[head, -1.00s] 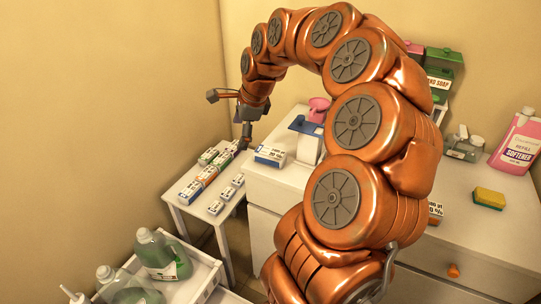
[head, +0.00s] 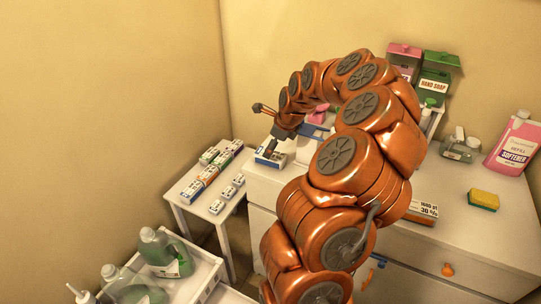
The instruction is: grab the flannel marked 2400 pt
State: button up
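No cloth and no clear "2400 pt" marking can be made out in the head view. A white and blue box (head: 264,159) with small print lies at the left end of the white counter; its label is too small to read. My gripper (head: 265,128) is above this box, its fingers spread apart, with nothing seen between them. The lower finger is close over the box; I cannot tell whether it touches. An orange-brown box (head: 422,211) with a white label, apparently "1040 pt" and "30", lies right of my arm and is partly hidden by it.
A small side table (head: 176,193) at left holds several small boxes. A white cart (head: 205,276) below holds green bottles (head: 166,254). On the counter are a yellow sponge (head: 484,199), a pink softener bottle (head: 515,143) and a green hand soap box (head: 435,84). My arm hides the counter's middle.

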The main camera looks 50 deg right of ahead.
jog(key=shift+p+x, duration=1.2)
jog(key=shift+x, duration=2.2)
jog(key=shift+c, duration=0.4)
jog(key=c, duration=1.2)
